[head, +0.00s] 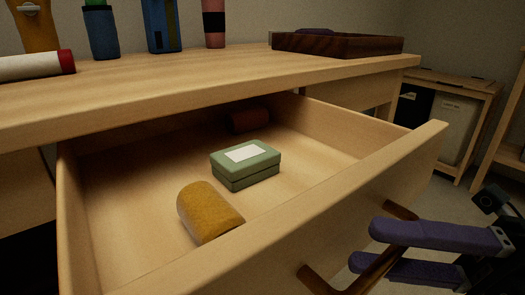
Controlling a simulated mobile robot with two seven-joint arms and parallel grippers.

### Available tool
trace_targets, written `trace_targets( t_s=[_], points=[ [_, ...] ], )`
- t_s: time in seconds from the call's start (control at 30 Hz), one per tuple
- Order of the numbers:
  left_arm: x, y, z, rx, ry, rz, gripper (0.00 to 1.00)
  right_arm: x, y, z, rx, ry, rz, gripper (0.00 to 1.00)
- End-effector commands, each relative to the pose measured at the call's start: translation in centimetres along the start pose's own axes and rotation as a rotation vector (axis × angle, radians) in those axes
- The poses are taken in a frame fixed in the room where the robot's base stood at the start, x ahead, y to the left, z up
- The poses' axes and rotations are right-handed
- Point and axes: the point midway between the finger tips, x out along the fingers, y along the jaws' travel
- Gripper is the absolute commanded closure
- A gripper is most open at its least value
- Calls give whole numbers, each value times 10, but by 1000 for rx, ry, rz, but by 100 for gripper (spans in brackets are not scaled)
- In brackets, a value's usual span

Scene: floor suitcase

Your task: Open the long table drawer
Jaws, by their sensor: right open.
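The long table drawer (330,220) is pulled well out from under the wooden table. Its inside is in plain view. A dark brown bar handle (318,281) sits on the drawer's front, at the lower right. My right gripper (364,246), with two purple fingers, is open at the handle. The fingers are apart and part of the handle bar shows between them. One finger covers part of the bar, and I cannot tell whether either finger touches it. My left gripper is not in view.
In the drawer lie a yellow rounded object (209,211), a green box (245,164) and a dark red object (249,120) at the back. The tabletop (220,84) holds several bottle-like items and a dark wooden tray (340,46). A wooden cabinet (455,80) stands at the right.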

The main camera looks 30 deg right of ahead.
Motion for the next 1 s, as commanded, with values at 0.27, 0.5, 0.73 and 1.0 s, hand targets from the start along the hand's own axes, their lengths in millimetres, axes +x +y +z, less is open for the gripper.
trace_targets(
  t_s=[0.27, 0.5, 0.73, 1.0],
  points=[
    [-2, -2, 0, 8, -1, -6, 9, -45, -1, 0, 2, -3, -6, 55],
    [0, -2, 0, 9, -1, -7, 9, -86, -2, 0, 1, -1, -4, 55],
    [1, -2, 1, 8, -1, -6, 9, -98, 0, 0, 0, 0, 0, 55],
    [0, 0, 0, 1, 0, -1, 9, -98, 0, 0, 0, 0, 0, 55]
  ],
)
